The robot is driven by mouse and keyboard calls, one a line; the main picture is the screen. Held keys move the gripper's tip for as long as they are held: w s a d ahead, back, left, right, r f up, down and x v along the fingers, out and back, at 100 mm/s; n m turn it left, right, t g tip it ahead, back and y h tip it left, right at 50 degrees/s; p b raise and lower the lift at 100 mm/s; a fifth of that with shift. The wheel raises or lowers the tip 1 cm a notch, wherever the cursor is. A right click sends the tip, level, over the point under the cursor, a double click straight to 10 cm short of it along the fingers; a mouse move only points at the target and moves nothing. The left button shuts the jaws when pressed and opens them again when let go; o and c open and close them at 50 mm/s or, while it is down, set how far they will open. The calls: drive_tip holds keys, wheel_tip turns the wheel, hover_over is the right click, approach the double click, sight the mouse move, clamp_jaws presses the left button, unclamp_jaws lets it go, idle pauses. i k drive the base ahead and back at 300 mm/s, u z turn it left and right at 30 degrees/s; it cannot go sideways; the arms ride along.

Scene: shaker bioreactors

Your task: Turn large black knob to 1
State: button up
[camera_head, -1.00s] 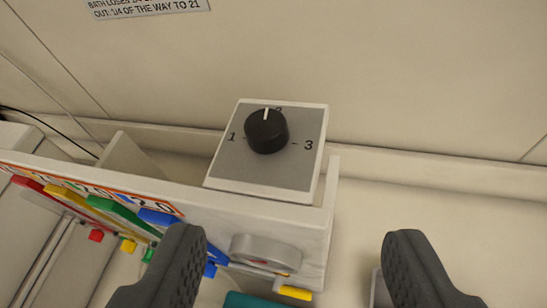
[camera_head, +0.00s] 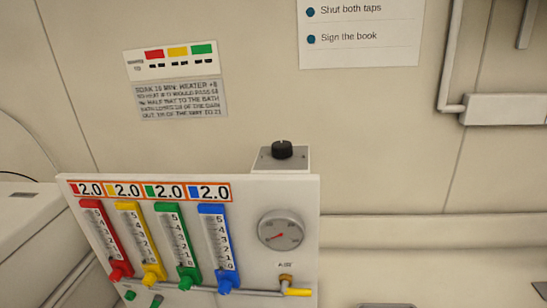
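The large black knob (camera_head: 282,149) sits on top of a small box with a grey face (camera_head: 267,160), behind the upper right edge of the white panel. I see the knob from a low side angle, so its pointer and the numbers around it cannot be read now. My gripper is not in this view, so its distance from the knob and its opening cannot be seen.
The white panel (camera_head: 255,200) carries red, yellow, green and blue flow tubes (camera_head: 220,250) and a round gauge (camera_head: 281,230). A text plate (camera_head: 181,101) and a checklist sheet (camera_head: 358,40) are on the wall. Pipework (camera_head: 452,60) runs at right.

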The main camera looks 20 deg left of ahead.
sight(282, 149)
drive_tip(key=z, duration=0.05)
drive_tip(key=k, duration=0.2)
drive_tip(key=z, duration=1.9)
drive_tip(key=k, duration=1.15)
drive_tip(key=u, duration=2.05)
drive_tip(key=i, duration=1.05)
drive_tip(key=z, duration=0.05)
